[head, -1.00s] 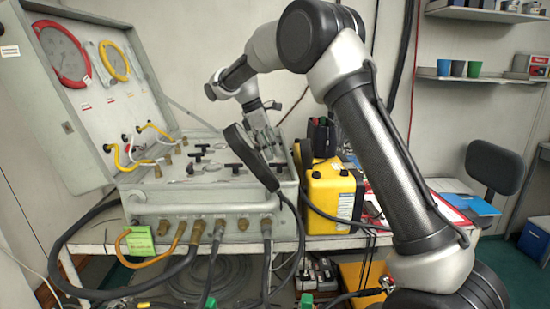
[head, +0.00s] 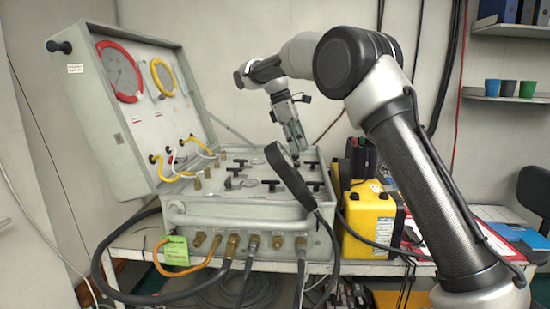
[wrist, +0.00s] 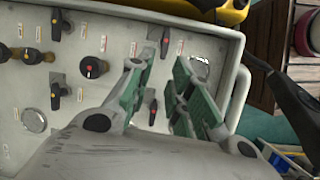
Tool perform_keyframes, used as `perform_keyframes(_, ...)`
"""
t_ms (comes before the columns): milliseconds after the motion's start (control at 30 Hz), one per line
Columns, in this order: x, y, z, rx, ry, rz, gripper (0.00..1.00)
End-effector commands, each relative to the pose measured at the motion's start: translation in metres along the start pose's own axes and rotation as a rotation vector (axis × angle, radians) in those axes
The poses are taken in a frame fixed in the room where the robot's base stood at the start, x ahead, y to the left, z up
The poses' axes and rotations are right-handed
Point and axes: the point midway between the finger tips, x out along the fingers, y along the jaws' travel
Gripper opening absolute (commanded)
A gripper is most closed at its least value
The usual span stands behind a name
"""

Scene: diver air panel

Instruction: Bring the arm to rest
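My arm reaches from the right over the grey diver air panel (head: 250,221), an open case with its lid up. My gripper (head: 297,146) points down over the right rear part of the panel face in the head view. In the wrist view my gripper (wrist: 163,72) has its two green-padded fingers apart, with nothing held between them. A black valve handle (wrist: 165,42) shows beyond the gap, on the panel face. Whether the fingers touch any handle cannot be told, but they look clear of the panel.
A yellow case (head: 370,228) stands right of the panel on the bench. Hoses hang from the front fittings. A shelf with cups (head: 508,89) is at the back right.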

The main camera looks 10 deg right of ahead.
Motion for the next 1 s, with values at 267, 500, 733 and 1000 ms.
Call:
perform_keyframes(267,0.063,-0.037,-0.011,0.31,0.086,-0.05,0.21)
perform_keyframes(500,0.081,-0.103,0.062,0.621,0.2,-0.103,0.21)
perform_keyframes(733,0.102,-0.185,0.146,0.911,0.32,-0.145,0.21)
perform_keyframes(1000,0.136,-0.284,0.22,1.147,0.453,-0.15,0.21)
